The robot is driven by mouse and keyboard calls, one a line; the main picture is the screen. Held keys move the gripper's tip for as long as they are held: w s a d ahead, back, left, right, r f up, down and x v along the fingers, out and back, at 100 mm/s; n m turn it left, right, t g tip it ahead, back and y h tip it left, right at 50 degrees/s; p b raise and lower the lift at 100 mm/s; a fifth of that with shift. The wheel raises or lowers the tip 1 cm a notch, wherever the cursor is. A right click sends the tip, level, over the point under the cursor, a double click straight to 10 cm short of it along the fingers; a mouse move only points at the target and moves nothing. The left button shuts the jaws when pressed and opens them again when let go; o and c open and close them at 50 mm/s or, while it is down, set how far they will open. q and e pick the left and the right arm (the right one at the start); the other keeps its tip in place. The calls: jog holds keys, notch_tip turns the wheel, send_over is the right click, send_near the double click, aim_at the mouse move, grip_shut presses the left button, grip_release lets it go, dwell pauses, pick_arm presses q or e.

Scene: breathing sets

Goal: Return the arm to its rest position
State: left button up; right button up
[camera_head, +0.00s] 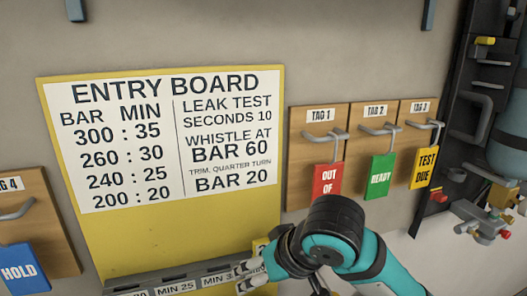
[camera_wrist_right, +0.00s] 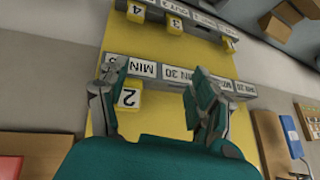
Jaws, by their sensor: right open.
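My right arm, teal with a dark joint, comes in from the lower right in the head view. My right gripper (camera_head: 252,272) is at the right end of the label rail (camera_head: 185,286) under the entry board (camera_head: 160,240). In the right wrist view the gripper (camera_wrist_right: 153,82) is open, its fingers apart in front of the rail (camera_wrist_right: 172,74). A yellow tile marked 2 (camera_wrist_right: 128,97) is close beside the left finger; I cannot tell whether they touch. My left gripper is not in view.
Right of the board hang a red tag (camera_head: 327,180), a green tag (camera_head: 379,177) and a yellow tag (camera_head: 424,168) on hooks. A blue tag (camera_head: 22,268) hangs at the left. Dark equipment (camera_head: 485,100) stands at the far right. More numbered yellow tiles (camera_wrist_right: 174,26) sit on another rail.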

notch_tip(320, 180, down, 11)
jog(key=s+d+y, duration=0.1)
jog(key=s+d, duration=0.2)
jog(key=s+d+f+m+g+h, duration=0.25)
jog(key=s+d+f+h, duration=0.25)
jog(key=s+d+f, duration=1.25)
notch_tip(320, 180, down, 32)
jog(key=s+b, duration=0.3)
jog(key=b, duration=0.1)
jog(key=s+d+f+g+b, duration=0.1)
jog(key=s+d+f+b, duration=0.1)
jog(key=s+f, duration=1.3)
jog(key=shift+d+f+g+h, duration=0.35)
jog(key=shift+d+f, duration=0.1)
jog(key=shift+f, duration=0.25)
jog(key=shift+s, duration=0.1)
